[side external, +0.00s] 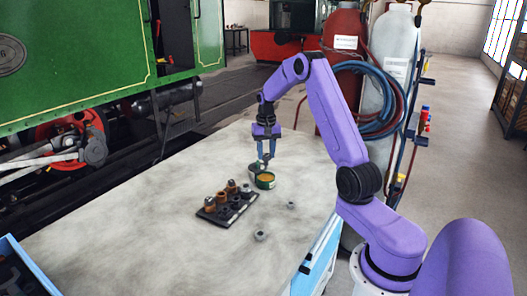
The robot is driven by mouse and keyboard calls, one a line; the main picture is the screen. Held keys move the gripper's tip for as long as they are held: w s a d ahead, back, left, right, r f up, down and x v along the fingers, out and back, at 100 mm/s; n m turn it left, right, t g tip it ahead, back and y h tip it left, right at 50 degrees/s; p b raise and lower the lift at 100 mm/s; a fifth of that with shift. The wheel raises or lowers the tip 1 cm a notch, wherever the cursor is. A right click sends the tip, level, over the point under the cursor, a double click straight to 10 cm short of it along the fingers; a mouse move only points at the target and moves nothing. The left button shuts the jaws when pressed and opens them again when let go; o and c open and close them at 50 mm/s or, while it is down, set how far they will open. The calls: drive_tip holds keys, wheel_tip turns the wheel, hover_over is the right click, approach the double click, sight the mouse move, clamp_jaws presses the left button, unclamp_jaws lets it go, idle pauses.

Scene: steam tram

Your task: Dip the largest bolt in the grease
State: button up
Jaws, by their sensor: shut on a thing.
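A small green tin (265,184) with orange-brown grease (266,177) inside stands on the pale table. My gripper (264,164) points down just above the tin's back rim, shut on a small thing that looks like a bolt. The held piece is too small to make out clearly, and I cannot tell whether it touches the grease. A dark rack (216,218) in front and to the left of the tin holds several brown and dark bolts or similar pieces (222,197). Their sizes are hard to compare from here.
Two loose grey nuts lie on the table (150,212), one near the front (260,236) and one to the right (291,205). A dark grey cup-like thing (253,170) touches or stands close behind the tin. A blue bin (28,268) is at front left. The table's left side is clear.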

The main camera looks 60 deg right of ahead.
sight(266, 165)
drive_tip(key=shift+f, duration=2.3)
drive_tip(key=shift+a+f, duration=0.1)
drive_tip(key=shift+f, duration=0.55)
idle(0.5)
drive_tip(key=shift+r, duration=0.1)
drive_tip(key=shift+r, duration=3.5)
